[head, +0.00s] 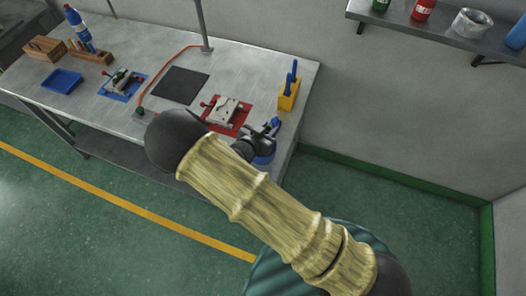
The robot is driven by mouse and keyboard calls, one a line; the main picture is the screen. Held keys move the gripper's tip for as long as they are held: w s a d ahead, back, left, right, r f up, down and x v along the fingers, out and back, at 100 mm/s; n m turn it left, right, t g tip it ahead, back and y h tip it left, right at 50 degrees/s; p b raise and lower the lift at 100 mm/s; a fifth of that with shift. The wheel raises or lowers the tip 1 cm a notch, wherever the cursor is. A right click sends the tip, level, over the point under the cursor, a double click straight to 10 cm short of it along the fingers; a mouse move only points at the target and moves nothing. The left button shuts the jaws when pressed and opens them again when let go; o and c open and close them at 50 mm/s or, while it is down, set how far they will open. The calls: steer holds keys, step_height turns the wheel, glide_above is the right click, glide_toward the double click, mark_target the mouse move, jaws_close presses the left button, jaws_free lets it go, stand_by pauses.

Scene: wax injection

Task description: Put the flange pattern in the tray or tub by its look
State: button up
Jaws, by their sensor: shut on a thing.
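My gripper (268,130) is over the right end of the bench, mostly hidden behind my own arm. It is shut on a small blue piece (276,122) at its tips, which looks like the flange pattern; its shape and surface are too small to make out. A round blue tub (264,158) shows just below the gripper, partly covered by it; I cannot tell the gap between them. A shallow blue tray (62,80) lies at the left of the bench and looks empty.
The metal bench (135,53) holds a die on a blue mat (107,91), a black mat (180,85), and a die on a red mat (239,127). A yellow holder (288,101) with blue-handled tools stands close behind the gripper. A blue bottle (79,28) and wooden blocks (44,48) stand far left.

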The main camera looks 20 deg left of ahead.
steer(key=shift+f, duration=0.6)
steer(key=o, duration=1)
steer(key=b+v, duration=0.4)
steer(key=v, duration=1.3)
steer(key=shift+s+a, duration=0.1)
steer(key=shift+s, duration=0.15)
